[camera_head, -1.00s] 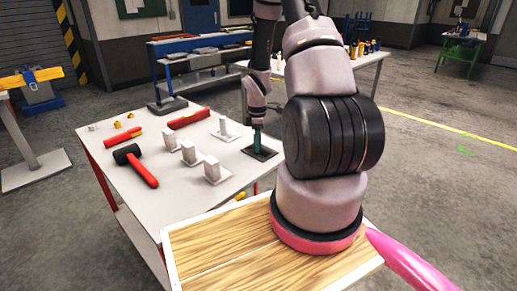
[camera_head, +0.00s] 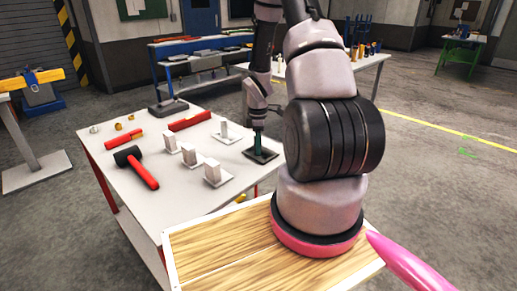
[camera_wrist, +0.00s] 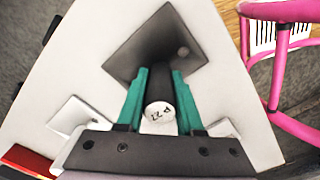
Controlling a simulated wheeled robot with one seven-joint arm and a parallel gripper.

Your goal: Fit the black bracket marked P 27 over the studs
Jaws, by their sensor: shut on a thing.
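The black bracket (camera_head: 267,156) is a dark flat plate near the right edge of the white table. In the wrist view its plate (camera_wrist: 148,42) shows a round spot near one corner, and a dark post rises from it. The post's white end cap (camera_wrist: 160,115) is marked P 27. My gripper (camera_wrist: 158,78) has its teal fingers on both sides of this post and is shut on it. In the head view my gripper (camera_head: 257,145) points down at the bracket. I cannot tell whether the plate touches the table. No studs can be made out.
Several pale blocks on flat plates (camera_head: 213,172) stand left of the bracket. A black-headed mallet (camera_head: 137,166), red tools (camera_head: 190,121) and small brass parts (camera_head: 130,118) lie on the white table (camera_head: 190,205). A wooden-topped surface (camera_head: 215,250) is in front.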

